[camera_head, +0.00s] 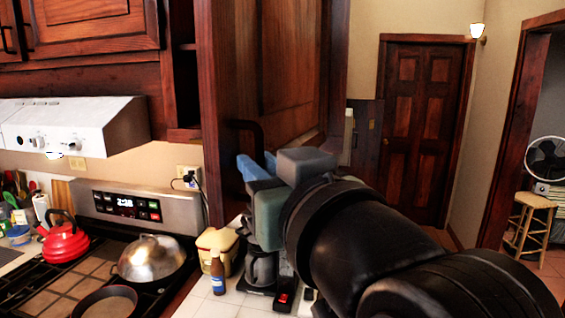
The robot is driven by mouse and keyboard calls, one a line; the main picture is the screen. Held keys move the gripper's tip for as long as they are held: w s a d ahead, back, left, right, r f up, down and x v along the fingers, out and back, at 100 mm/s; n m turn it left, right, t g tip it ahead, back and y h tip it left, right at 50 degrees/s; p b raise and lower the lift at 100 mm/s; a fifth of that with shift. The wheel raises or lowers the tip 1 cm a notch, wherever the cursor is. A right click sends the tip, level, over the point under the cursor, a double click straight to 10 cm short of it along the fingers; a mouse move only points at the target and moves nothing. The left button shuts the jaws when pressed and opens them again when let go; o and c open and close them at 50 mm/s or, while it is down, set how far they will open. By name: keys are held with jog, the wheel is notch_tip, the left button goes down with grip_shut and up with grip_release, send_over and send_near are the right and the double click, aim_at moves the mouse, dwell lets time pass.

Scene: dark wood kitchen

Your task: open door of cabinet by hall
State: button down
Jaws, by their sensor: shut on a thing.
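A dark wood cabinet door (289,55) with a raised panel fills the upper middle of the head view. Its black curved handle (248,126) is near its lower left. My gripper (258,168), with blue fingers and a grey body, is at the handle's lower part and shut on it. The lower end of the handle is hidden behind the fingers. My black arm comes in from the lower right. I cannot tell from this view whether the door is ajar.
Below are a counter (220,301) with a coffee maker (261,268), a brown bottle (217,273) and a cream container (218,244). At left are a stove with a red kettle (65,242) and a lidded pan (151,258), under a white hood (75,124). A hall door (419,130) stands behind.

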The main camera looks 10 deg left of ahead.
jog(key=shift+d+r, duration=0.1)
jog(key=shift+d, duration=0.25)
jog(key=c, duration=1)
grip_release()
jog(key=shift+w, duration=0.1)
jog(key=shift+o, duration=0.5)
jog(key=shift+w, duration=0.2)
jog(key=shift+s+a, duration=0.15)
jog(key=shift+s, duration=0.05)
jog(key=b+v, duration=0.4)
jog(key=v, duration=0.9)
jog(key=shift+b, duration=0.3)
